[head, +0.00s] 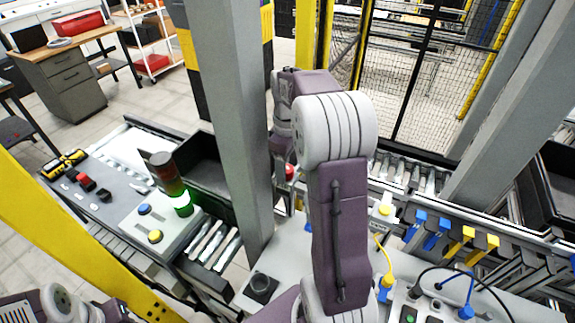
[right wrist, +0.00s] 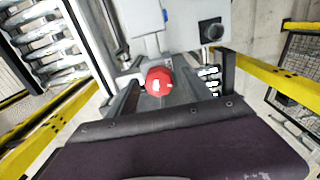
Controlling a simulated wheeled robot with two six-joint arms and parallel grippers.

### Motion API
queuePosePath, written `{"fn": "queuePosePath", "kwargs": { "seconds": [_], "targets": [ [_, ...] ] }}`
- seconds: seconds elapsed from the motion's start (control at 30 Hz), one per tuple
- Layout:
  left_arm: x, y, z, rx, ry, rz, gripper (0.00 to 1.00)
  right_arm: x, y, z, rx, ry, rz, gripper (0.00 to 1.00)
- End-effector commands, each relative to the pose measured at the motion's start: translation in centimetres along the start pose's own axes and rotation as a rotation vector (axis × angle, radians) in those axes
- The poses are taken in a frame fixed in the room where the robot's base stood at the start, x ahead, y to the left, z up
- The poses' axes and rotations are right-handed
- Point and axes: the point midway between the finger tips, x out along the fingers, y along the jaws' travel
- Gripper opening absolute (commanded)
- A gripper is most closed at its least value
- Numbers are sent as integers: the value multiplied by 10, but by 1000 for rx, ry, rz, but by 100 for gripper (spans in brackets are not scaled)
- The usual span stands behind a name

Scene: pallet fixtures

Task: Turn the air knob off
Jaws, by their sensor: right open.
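A red round knob (right wrist: 159,82), which looks like the air knob, sits near the middle of the right wrist view. A small red part, likely the same knob (head: 290,172), shows in the head view between the grey post and my right arm. My right gripper (right wrist: 176,88) is open, with its grey fingers on either side of the red knob. I cannot tell whether they touch it. In the head view my right gripper (head: 284,152) is partly hidden by the post and my arm. Only part of my left arm shows at the lower left; its gripper is out of view.
A grey post (head: 232,120) stands close left of my right arm. A black knob (head: 262,286) is on the panel in front. Blue and yellow connectors and cables (head: 466,240) are at right. A control box with a lit green lamp (head: 181,203) is at left.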

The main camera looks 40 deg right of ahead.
Motion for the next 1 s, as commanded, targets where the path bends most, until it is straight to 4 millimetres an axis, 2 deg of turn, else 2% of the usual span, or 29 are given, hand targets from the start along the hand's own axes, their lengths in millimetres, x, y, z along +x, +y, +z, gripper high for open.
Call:
{"fn": "queuePosePath", "kwargs": {
  "seconds": [0.07, 0.2, 0.27, 0.3, 0.63, 1.0],
  "targets": [
    [0, 0, 0, 0, 0, 0, 36, 0, 0, 0, 0, 0, 0, 59],
    [0, 0, 0, 0, 0, 0, 36, 0, 0, 0, 0, 0, 0, 20],
    [0, 0, 0, 0, 0, 0, 36, 0, 0, 0, 0, 0, 0, 3],
    [0, 0, 0, 0, 0, 0, 36, 0, 0, 0, 0, 1, 0, 0],
    [-3, 0, 0, 0, 0, 0, 36, -1, 0, 0, 56, 0, -1, 0],
    [-14, 0, -1, 0, 0, 0, 36, -2, 0, 0, 302, 0, -1, 0]
  ]
}}
